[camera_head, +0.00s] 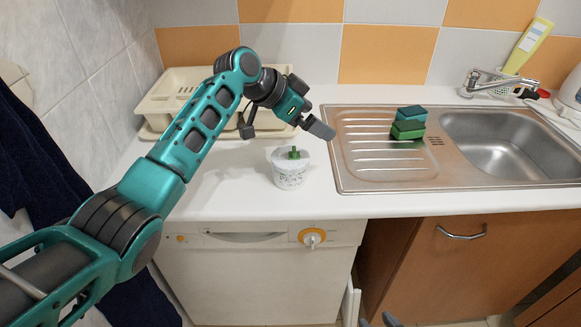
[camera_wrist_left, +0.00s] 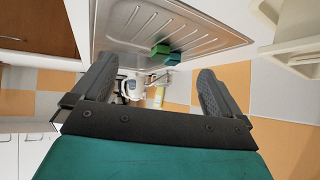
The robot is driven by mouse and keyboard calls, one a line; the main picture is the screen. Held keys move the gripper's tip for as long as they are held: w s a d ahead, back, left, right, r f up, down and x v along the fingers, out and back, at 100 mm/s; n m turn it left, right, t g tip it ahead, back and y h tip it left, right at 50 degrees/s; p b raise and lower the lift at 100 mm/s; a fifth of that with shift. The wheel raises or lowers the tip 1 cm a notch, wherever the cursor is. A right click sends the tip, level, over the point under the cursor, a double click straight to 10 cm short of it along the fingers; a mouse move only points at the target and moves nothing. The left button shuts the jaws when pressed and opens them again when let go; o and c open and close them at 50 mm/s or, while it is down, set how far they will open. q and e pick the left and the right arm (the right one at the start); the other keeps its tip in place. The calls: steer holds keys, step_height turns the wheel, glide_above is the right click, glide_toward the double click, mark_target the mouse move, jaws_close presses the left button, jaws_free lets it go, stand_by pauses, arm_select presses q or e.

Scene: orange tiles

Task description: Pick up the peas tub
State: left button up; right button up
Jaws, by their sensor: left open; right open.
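The peas tub (camera_head: 289,175) is a white round tub with a pale lid and a small green piece on top. It stands upright on the white counter, left of the sink, in the head view. My left gripper (camera_head: 283,129) is open and empty, above the tub in the picture and apart from it. Its two spread fingers also show in the left wrist view (camera_wrist_left: 158,90), with nothing between them; the tub is not seen there. Only dark tips of my right gripper (camera_head: 377,320) show at the bottom edge of the head view, apart and empty.
A metal sink (camera_head: 505,140) with a drainboard lies right of the tub. Green sponges (camera_head: 408,130) rest on it. A cream dish rack (camera_head: 178,98) stands at the back left. A tap (camera_head: 490,82) and yellow bottle (camera_head: 527,45) are behind the sink. Counter around the tub is clear.

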mark_target(290, 155)
arm_select(q)
steer(key=y, duration=0.1)
steer(key=s+a+m+g+y, duration=0.1)
steer(key=m+g+y, duration=0.1)
steer(key=shift+s+a+r+y, duration=0.1)
steer(key=shift+s+a+y, duration=0.1)
steer(key=shift+a+y, duration=0.1)
steer(key=a+y, duration=0.1)
steer(key=s+a+r+m+g+y, duration=0.1)
steer(key=a+g+y, duration=0.1)
steer(key=shift+s+a+r+m, duration=0.1)
steer(key=shift+s+r+m, duration=0.15)
steer(key=shift+s+m, duration=0.05)
steer(key=shift+s+a, duration=0.1)
steer(key=shift+a, duration=0.1)
steer(key=f, duration=0.6)
steer(key=shift+d+f, duration=0.25)
steer(key=shift+d, duration=0.15)
steer(key=shift+y, duration=0.3)
steer(key=shift+d+f, duration=0.15)
steer(key=shift+f, duration=2.4)
steer(key=shift+c, duration=0.2)
steer(key=c, duration=0.8)
steer(key=shift+c, duration=0.2)
steer(key=shift+r, duration=0.1)
